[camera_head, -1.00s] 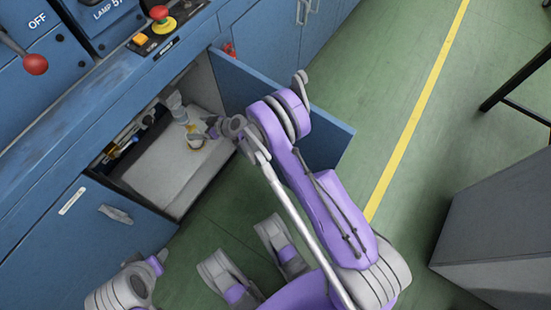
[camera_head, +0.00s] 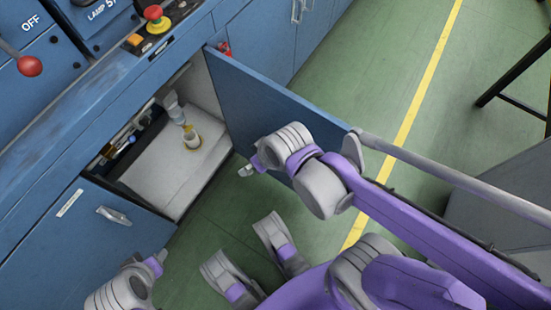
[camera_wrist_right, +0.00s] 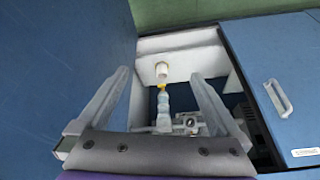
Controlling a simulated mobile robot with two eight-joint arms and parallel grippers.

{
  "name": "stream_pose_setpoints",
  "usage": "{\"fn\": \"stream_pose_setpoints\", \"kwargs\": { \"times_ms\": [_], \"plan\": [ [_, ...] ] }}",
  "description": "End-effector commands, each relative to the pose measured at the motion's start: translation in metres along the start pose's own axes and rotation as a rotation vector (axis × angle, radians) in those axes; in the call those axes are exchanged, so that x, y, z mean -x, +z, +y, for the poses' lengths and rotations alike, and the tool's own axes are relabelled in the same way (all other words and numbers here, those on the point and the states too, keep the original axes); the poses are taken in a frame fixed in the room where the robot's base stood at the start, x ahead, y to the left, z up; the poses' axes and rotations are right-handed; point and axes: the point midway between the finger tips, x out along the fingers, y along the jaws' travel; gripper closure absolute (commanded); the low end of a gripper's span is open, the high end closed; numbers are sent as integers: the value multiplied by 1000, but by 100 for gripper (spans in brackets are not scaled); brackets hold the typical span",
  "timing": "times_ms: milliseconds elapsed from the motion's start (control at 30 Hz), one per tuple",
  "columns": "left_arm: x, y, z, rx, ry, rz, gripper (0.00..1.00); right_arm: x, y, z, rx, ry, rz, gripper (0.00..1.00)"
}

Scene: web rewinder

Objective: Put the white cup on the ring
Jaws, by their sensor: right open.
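The white cup (camera_head: 191,135) stands upright on the white floor of the open cabinet, below a grey spout. A brownish-yellow ring (camera_head: 193,147) shows at the cup's base; I cannot tell whether the cup is fully centred on it. In the right wrist view the cup (camera_wrist_right: 161,69) appears small beyond the fingers, past the spout's yellow tip. My right gripper (camera_head: 249,167) is open and empty, outside the cabinet by the open door; its two fingers (camera_wrist_right: 164,98) spread wide in the wrist view. A left arm part shows at lower left, but no clear left gripper.
The blue door (camera_head: 275,95) stands open right of the cabinet, close to my right arm. The grey spout and bottle (camera_head: 175,107) hang over the cup. Pipes and fittings (camera_head: 125,140) fill the cabinet's left side. Green floor (camera_head: 215,205) lies free before the opening.

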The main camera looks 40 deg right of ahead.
Motion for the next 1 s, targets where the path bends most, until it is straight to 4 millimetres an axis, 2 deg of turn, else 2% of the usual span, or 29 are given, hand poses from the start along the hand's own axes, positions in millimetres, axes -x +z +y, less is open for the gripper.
{"fn": "stream_pose_setpoints", "kwargs": {
  "times_ms": [33, 100, 267, 1000],
  "plan": [
    [0, 0, 0, 0, 0, 0, 50, 6, 17, 3, -12, 22, -13, 0],
    [0, 0, 0, 0, 0, 0, 50, 11, 33, 8, -31, 50, -25, 0],
    [0, 0, 0, 0, 0, 0, 50, 16, 51, 13, -52, 84, -39, 0],
    [0, 0, 0, 0, 0, 0, 50, 16, 52, 14, -55, 86, -40, 0]
  ]
}}
